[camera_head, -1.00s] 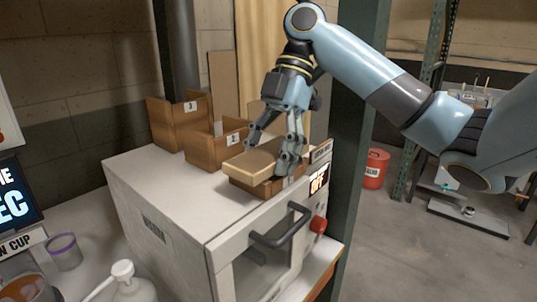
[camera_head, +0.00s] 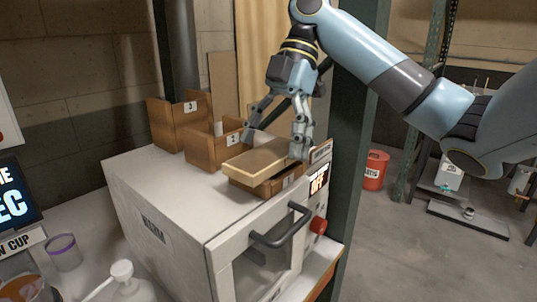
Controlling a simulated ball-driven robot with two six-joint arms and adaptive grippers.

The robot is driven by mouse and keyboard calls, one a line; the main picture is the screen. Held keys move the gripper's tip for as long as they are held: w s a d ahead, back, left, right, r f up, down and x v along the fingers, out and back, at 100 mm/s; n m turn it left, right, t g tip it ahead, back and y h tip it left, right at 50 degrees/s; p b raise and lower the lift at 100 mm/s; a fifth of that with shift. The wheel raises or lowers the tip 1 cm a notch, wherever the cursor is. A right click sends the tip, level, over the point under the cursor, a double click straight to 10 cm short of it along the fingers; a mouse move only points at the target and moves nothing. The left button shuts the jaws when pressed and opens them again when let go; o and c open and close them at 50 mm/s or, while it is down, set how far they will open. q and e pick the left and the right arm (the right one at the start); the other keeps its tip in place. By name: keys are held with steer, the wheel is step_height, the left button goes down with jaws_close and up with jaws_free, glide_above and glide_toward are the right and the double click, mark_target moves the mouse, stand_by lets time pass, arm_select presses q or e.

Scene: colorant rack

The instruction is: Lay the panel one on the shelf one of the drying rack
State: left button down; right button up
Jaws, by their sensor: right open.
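A pale wooden panel (camera_head: 257,158) lies on the lowest, front wooden tray (camera_head: 268,187) on top of the white cabinet. This tray's label is too small to read surely. The stepped wooden trays look like the drying rack. My right gripper (camera_head: 274,146) is above the panel with its fingers spread. One fingertip is near the panel's far side, the other by its right end. I cannot tell whether the right fingertip touches it. My left gripper is not in view.
Wooden trays marked 2 (camera_head: 205,153) and 3 (camera_head: 168,124) step up behind. The white cabinet (camera_head: 150,185) has a dark handle (camera_head: 281,228) and red knob (camera_head: 318,226). A green post (camera_head: 352,190) stands close on the right.

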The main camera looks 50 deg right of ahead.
mark_target(282, 147)
steer(key=p+v, duration=0.1)
steer(key=v, duration=0.4)
steer(key=shift+s+f, duration=0.1)
stand_by(0.5)
